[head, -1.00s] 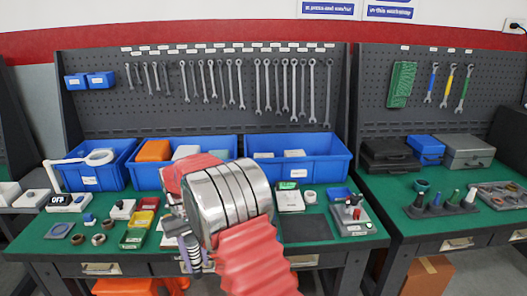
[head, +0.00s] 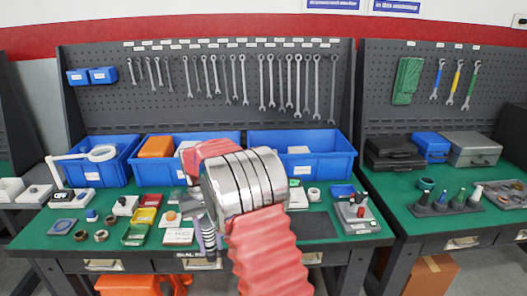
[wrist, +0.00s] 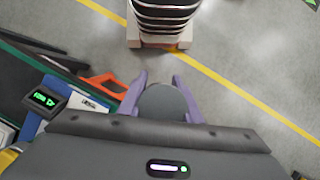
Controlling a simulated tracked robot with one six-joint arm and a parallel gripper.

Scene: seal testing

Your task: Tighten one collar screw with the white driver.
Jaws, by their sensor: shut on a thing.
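My gripper (head: 208,250) hangs in front of the bench's front edge in the head view, partly hidden by my own arm. In the wrist view its two purple fingers (wrist: 158,82) stand on either side of a grey rounded thing (wrist: 163,103), which I cannot identify. A white-topped driver (head: 478,191) stands upright at the right end of a dark stand on the right bench, far from my gripper. A small grey fixture (head: 355,212) with a red part sits at the right of the main bench. I cannot make out a collar screw.
Blue bins (head: 300,165) line the back of the main green bench. Small trays (head: 134,234) and parts crowd its left front. A dark mat (head: 308,225) lies bare near the fixture. Cases (head: 473,150) stand on the right bench. A gap separates the benches.

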